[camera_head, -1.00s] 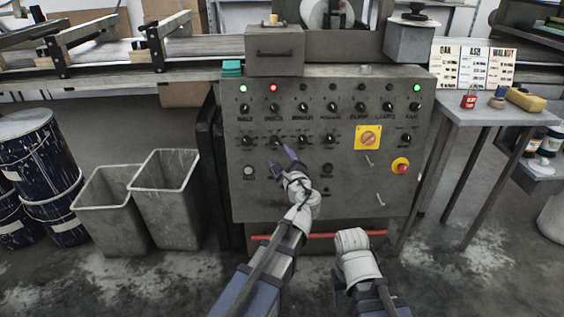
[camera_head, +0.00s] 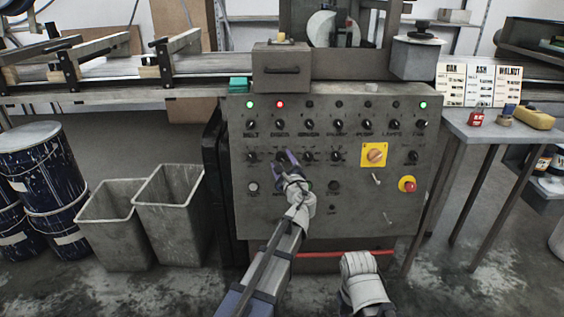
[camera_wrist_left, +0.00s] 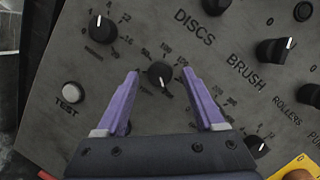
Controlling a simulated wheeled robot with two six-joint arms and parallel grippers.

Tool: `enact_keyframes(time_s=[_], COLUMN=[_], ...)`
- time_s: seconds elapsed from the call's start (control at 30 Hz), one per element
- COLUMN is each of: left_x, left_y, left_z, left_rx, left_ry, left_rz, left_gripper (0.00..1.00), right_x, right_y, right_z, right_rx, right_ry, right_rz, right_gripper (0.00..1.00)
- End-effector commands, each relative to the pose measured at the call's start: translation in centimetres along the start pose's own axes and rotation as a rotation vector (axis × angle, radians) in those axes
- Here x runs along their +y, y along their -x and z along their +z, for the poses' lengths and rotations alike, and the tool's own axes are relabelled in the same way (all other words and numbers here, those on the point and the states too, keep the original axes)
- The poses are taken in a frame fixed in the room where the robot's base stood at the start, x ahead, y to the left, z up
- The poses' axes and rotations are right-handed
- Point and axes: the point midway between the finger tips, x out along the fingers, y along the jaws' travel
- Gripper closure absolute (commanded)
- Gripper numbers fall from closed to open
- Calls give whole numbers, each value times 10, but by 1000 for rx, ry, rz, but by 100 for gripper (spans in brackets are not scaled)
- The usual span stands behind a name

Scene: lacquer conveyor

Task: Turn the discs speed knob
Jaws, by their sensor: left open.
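The discs speed knob (camera_wrist_left: 161,74) is a small round black knob with a white pointer mark and a ring of numbers, below the DISCS label in the left wrist view. Its pointer faces toward the bottom of that view. My left gripper (camera_wrist_left: 160,78) is open, with one purple finger on each side of the knob. I cannot tell whether the fingers touch it. In the head view my left gripper (camera_head: 287,156) is at the second knob row and largely covers this knob. My right arm shows at the bottom, but its fingers are not visible.
The grey control panel (camera_head: 235,215) carries several other knobs close by, including the belt-side knob (camera_wrist_left: 102,28) and the TEST button (camera_wrist_left: 71,92). A yellow-plated switch (camera_head: 374,154) and red stop button (camera_head: 407,184) are to the right. Grey bins (camera_head: 172,212) stand left.

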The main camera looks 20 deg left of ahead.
Motion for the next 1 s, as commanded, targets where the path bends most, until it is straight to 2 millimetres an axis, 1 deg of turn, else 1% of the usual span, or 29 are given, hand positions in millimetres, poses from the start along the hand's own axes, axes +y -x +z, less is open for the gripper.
enact_keyframes(time_s=[0.07, 0.3, 0.9, 0.93, 1.0], left_x=[0, 0, 0, 0, 0], left_y=[-6, -5, -5, -5, -5], left_z=[0, 0, 0, 0, 0], left_rx=[0, 1, 1, 1, 0], left_ry=[0, 0, 0, 0, 0], left_rz=[0, -1, 0, 0, 0], left_gripper=[30, 31, 98, 100, 100], right_x=[0, 0, 0, 0, 0], right_y=[0, 0, 0, 0, 0], right_z=[0, 0, 0, 0, 0], right_rx=[0, 0, 0, 0, 0], right_ry=[0, 0, 0, 0, 0], right_rz=[0, 0, 0, 0, 0], right_gripper=[50, 50, 50, 50, 50])
